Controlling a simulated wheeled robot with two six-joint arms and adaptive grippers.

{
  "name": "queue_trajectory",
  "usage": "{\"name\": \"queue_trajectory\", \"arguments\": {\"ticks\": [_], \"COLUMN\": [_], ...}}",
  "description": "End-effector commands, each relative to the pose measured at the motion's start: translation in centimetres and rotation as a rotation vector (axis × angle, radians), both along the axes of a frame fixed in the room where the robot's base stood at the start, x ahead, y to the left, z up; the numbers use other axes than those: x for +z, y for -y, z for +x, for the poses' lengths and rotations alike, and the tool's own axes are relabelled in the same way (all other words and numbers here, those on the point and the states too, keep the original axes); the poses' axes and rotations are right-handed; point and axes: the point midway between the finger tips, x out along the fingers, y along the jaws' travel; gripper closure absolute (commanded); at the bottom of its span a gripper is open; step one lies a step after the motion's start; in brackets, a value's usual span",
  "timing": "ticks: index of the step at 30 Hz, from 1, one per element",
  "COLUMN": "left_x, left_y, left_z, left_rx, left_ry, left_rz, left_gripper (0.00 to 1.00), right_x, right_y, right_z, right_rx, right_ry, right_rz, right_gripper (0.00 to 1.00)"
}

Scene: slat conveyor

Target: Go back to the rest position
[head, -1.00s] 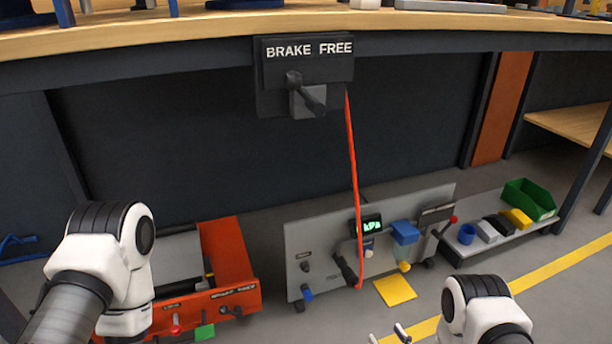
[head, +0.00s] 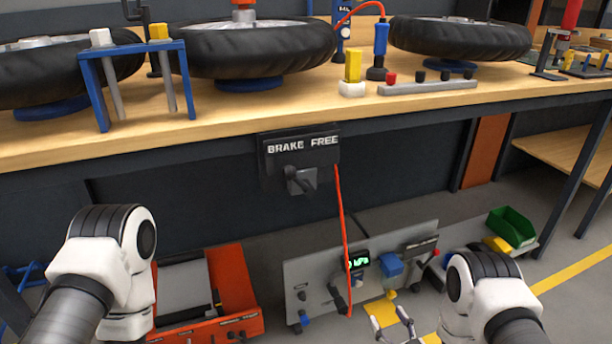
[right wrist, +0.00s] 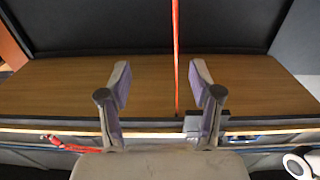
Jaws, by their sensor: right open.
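My right gripper (head: 408,328) shows at the bottom of the head view, below the grey panel and in front of a yellow floor patch. It also shows in the right wrist view (right wrist: 160,80), where its two fingers stand apart with nothing between them. A red hose (right wrist: 176,60) runs behind the gap between the fingers there. My left arm comes in from the left of the head view, but its gripper is outside the picture.
A wooden bench (head: 230,130) carries several tyres (head: 245,50) and a blue stand (head: 132,52). A "BRAKE FREE" box (head: 300,160) hangs at its front edge, with the red hose (head: 344,230) below. An orange unit (head: 240,285) and a grey panel (head: 310,272) stand low down.

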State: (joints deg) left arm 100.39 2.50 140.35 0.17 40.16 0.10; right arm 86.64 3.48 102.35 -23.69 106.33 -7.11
Motion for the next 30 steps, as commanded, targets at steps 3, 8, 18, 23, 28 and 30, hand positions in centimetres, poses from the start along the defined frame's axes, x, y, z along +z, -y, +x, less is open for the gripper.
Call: {"name": "queue_trajectory", "arguments": {"ticks": [3,8,18,23,28,30], "left_x": [9.3,17.3,29.0,31.0,30.2,30.2], "left_y": [0.0,0.0,0.1,0.1,0.1,0.1], "left_z": [0.0,0.0,-0.1,-0.1,-0.1,-0.1], "left_rx": [-0.001,-0.002,-0.005,-0.007,-0.007,-0.008], "left_ry": [0.0,-0.001,-0.003,-0.003,-0.005,-0.004], "left_rz": [0.0,0.0,-0.001,-0.001,-0.001,-0.001], "left_gripper": [0.6,0.6,0.6,0.6,0.6,0.6], "right_x": [9.6,16.5,23.9,24.2,23.1,23.1], "right_y": [0.2,0.7,2.8,4.1,4.9,5.2], "right_z": [-0.4,-2.2,-11.9,-20.2,-28.0,-30.2], "right_rx": [-0.021,-0.06,-0.158,-0.215,-0.268,-0.287], "right_ry": [-0.08,-0.269,-0.814,-1.147,-1.438,-1.529], "right_rz": [-0.021,-0.062,-0.152,-0.19,-0.215,-0.221], "right_gripper": [0.36,0.36,0.36,0.36,0.36,0.36]}}
